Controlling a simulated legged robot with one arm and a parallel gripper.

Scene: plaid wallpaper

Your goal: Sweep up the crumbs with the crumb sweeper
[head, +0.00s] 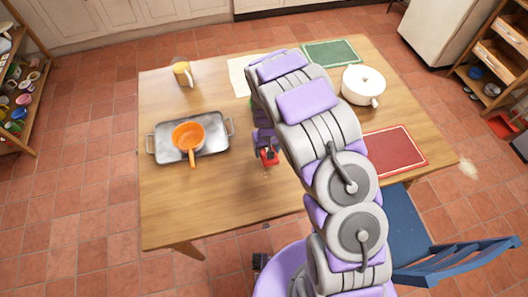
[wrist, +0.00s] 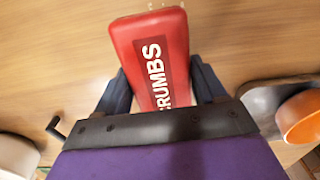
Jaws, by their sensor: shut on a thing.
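The crumb sweeper (wrist: 150,50) is a red block with rounded edges and the word "CRUMBS" in pale letters on a dark label. In the wrist view it sits between the two dark fingers of my gripper (wrist: 160,82), which is shut on it. In the head view the red sweeper (head: 269,158) shows below my gripper (head: 266,150), over the middle of the wooden table (head: 240,210). Whether its underside touches the table is hidden. A few tiny pale specks, perhaps crumbs (wrist: 168,6), show at the sweeper's far end in the wrist view.
A metal tray (head: 215,150) with an orange saucepan (head: 187,134) stands left of the sweeper. A blue chair (head: 410,235) stands front right.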

